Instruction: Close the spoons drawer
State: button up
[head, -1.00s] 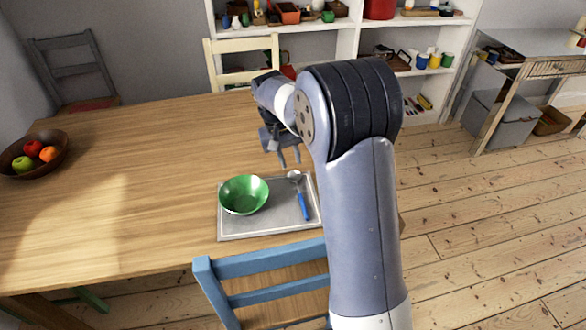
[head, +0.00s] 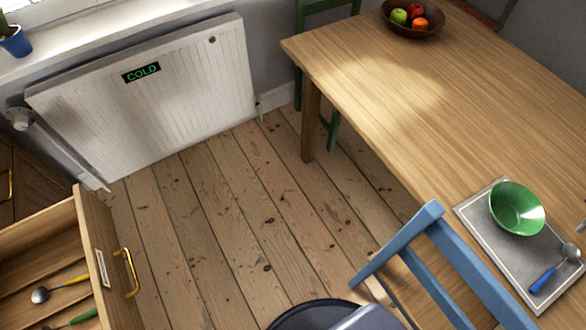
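An open wooden drawer (head: 90,228) shows at the lower left of the head view, pulled out from a dark wooden cabinet (head: 28,180). Its front has a brass handle (head: 128,272) and a small label (head: 102,268) too small to read. Inside lie a spoon with a yellow handle (head: 62,285) and a green-handled utensil (head: 78,319), partly cut off by the frame's edge. My gripper is not in view; only a small grey tip shows at the right edge.
A blue chair (head: 440,262) stands by the table (head: 440,120), which holds a tray (head: 483,232) with a green bowl (head: 517,208) and a blue-handled spoon (head: 555,270). A white radiator (head: 150,100) is on the wall. Bare floor (head: 225,215) lies between drawer and chair.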

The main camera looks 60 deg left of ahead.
aim_at(76, 236)
jog(key=u, duration=4.05)
